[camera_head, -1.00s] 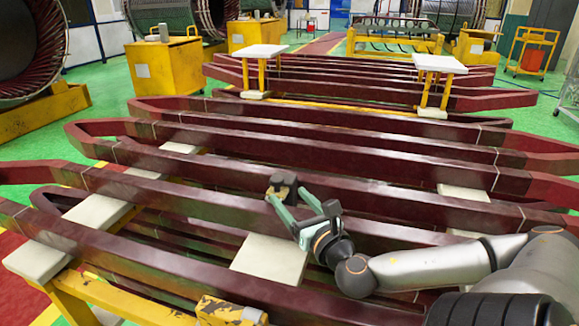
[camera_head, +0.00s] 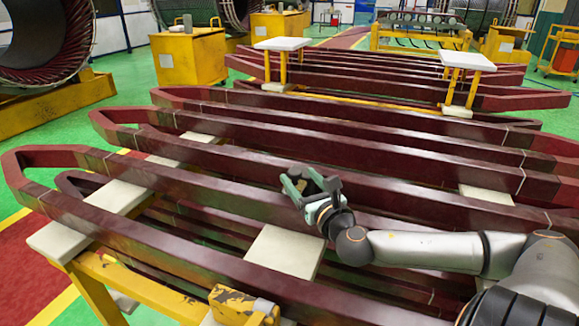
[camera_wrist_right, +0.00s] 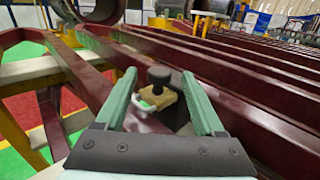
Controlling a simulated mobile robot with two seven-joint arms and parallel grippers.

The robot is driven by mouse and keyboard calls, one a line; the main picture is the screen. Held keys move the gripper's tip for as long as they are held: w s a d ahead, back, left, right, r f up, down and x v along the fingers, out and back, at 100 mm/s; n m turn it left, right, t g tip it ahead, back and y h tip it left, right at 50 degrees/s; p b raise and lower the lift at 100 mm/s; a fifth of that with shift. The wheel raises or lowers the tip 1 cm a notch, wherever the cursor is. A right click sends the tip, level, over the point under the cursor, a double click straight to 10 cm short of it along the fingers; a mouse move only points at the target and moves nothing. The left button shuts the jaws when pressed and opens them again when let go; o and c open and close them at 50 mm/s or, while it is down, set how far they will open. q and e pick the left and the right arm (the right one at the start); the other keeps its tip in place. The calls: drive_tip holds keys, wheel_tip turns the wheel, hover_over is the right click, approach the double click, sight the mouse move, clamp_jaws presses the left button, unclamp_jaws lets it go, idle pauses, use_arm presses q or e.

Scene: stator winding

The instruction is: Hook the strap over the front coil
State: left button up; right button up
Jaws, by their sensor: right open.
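The front coil (camera_head: 180,247) is the nearest long maroon bar loop, lying on white pads across the yellow stand. My right gripper (camera_head: 312,184) is open above the coil bars behind the nearest one. A dark fitting with a brass-coloured block (camera_wrist_right: 160,94) shows between its two green fingers in the right wrist view; a black knob stands on top of it. Gaps show beside the fitting, and I cannot tell whether a finger touches it. I cannot tell whether this fitting belongs to the strap; no clear strap shows. My left gripper is not in view.
More maroon coils (camera_head: 400,140) lie in parallel rows behind. White pads (camera_head: 285,250) support the bars. Yellow cabinets (camera_head: 190,65) stand at the back left. Green floor shows at the left.

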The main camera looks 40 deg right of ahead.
sight(292, 169)
drive_tip(key=shift+p+x, duration=0.35)
drive_tip(key=shift+x, duration=2.9)
clamp_jaws()
